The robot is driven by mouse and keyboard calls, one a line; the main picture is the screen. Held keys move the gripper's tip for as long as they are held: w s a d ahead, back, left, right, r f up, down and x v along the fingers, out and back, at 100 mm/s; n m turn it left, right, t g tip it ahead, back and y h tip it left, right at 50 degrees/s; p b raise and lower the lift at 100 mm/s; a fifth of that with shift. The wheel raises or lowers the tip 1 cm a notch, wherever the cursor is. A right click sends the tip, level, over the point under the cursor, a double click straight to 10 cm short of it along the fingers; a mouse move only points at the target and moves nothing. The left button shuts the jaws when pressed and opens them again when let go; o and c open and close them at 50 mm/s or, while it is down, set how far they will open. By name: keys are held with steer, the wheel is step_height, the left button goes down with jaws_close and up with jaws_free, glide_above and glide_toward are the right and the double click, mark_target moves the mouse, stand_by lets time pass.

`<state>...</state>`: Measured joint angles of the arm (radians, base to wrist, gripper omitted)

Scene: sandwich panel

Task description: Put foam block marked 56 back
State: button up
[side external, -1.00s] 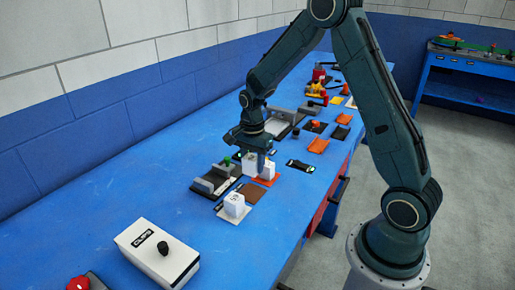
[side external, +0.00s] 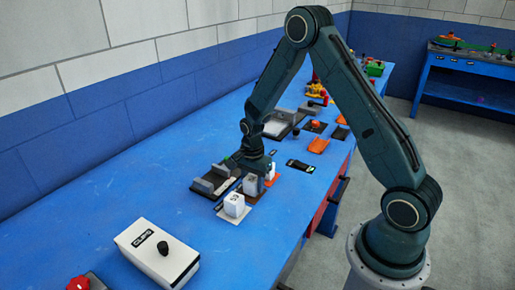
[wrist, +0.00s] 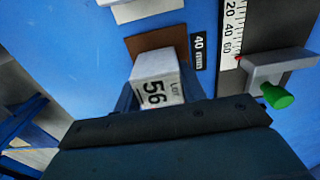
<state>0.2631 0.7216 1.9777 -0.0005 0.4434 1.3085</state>
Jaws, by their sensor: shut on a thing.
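The foam block marked 56 (wrist: 158,82) is pale, with "LOT 56" on its face. My gripper (wrist: 155,102) is shut on it. In the side external view the held block (side external: 250,185) is under my gripper (side external: 252,174), over the brown pad, which it mostly hides. In the wrist view the brown pad (wrist: 150,42) shows beyond the block, beside a "40 mm" label (wrist: 198,52). I cannot tell whether the block touches the pad.
A white block (side external: 235,205) stands on a pale pad in front, and another white block (side external: 270,174) stands behind near the orange pad. A grey gauge with a green knob (wrist: 278,96) and a scale (wrist: 231,30) lies alongside. A white box (side external: 158,250) stands at the front.

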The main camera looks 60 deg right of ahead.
mark_target(253, 177)
steer(key=shift+f, duration=0.2)
steer(key=o, duration=1.1)
steer(key=shift+c, duration=0.2)
step_height(253, 177, up, 11)
steer(key=shift+r, duration=0.65)
